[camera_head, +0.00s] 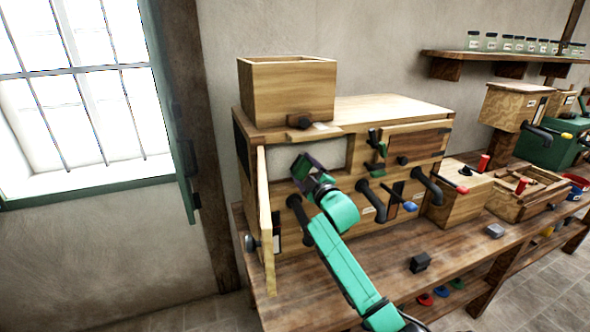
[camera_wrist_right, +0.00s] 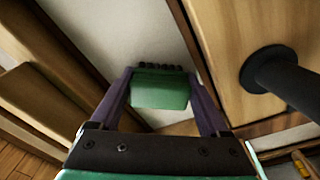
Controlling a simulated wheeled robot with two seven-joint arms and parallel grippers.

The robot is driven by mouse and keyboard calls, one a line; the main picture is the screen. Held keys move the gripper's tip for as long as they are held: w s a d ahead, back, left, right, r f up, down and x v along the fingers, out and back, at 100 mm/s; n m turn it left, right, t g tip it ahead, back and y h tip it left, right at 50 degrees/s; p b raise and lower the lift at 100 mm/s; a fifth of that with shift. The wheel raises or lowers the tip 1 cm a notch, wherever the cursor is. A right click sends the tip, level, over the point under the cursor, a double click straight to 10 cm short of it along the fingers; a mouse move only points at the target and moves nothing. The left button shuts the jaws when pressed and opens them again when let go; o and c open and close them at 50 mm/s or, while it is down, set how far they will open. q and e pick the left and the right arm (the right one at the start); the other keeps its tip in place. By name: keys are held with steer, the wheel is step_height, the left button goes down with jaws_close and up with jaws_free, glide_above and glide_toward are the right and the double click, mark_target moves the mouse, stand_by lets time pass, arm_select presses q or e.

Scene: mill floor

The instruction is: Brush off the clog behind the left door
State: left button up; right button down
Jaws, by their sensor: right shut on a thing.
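The wooden mill cabinet (camera_head: 350,225) stands on the bench. Its left door (camera_head: 265,225) is swung open toward me, and a pale inner surface (camera_head: 325,152) shows behind it. My right gripper (camera_head: 303,167) is at this opening. In the right wrist view it is shut on a green brush (camera_wrist_right: 160,90), whose dark bristles point toward the pale surface. I cannot tell whether the bristles touch it. I cannot make out the clog; the gripper and brush cover part of the opening. My left gripper is not in view.
A wooden hopper (camera_head: 288,92) sits on top of the cabinet. Dark spouts (camera_head: 371,200) stick out of the front, close to my right arm. The right door (camera_head: 415,143) is shut. A small black block (camera_head: 420,262) lies on the bench (camera_head: 335,285).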

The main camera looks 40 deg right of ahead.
steer(key=shift+d, duration=0.2)
steer(key=shift+w+a+r, duration=0.1)
steer(key=shift+w+a, duration=0.15)
steer(key=shift+a, duration=0.4)
steer(key=shift+w+a, duration=0.2)
steer(key=shift+a, duration=0.4)
steer(key=shift+w+a+r, duration=0.1)
steer(key=shift+w+a, duration=0.15)
steer(key=shift+a, duration=0.4)
steer(key=shift+s+a+f+p, duration=0.15)
steer(key=shift+s+a+p, duration=0.15)
steer(key=shift+s+p, duration=0.25)
steer(key=p+v, duration=0.1)
steer(key=v, duration=0.3)
steer(key=shift+s+a, duration=0.1)
steer(key=shift+s, duration=0.1)
